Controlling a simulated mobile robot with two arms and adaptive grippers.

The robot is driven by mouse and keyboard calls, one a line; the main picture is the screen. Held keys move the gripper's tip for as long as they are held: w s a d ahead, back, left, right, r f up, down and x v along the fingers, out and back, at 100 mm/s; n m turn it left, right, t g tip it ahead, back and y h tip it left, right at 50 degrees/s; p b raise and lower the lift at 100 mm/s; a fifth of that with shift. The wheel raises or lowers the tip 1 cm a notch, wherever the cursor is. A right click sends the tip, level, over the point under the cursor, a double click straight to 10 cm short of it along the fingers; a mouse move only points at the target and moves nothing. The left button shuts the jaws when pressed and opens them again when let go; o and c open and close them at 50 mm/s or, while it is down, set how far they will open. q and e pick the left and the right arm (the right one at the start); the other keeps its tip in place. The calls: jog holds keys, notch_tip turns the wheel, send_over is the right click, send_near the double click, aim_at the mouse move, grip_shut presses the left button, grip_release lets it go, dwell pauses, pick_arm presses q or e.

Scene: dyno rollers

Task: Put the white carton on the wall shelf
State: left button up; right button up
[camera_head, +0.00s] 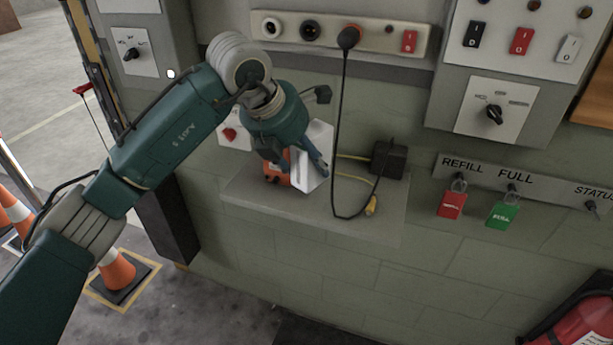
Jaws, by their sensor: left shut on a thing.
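The white carton (319,135) is upright and slightly tilted at the wall shelf, partly hidden by my left gripper. My left gripper (297,164) comes down from above and is shut on the carton. The wall shelf (290,205) is a grey ledge fixed to the wall. The carton's lower end is over the shelf; I cannot tell whether it touches it. My right gripper is out of view.
An orange object (275,169) is beside the carton on the shelf. A black adapter (388,159) and a cable with a yellow plug (371,206) are on the right.

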pick_arm(q)
notch_tip(320, 180, down, 5)
jog(key=shift+f+p, duration=0.1)
jog(key=shift+p, duration=0.35)
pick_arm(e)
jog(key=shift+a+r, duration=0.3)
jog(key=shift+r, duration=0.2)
pick_arm(q)
jog(key=shift+f, duration=0.1)
jog(key=shift+f, duration=0.15)
jog(key=o, duration=1.2)
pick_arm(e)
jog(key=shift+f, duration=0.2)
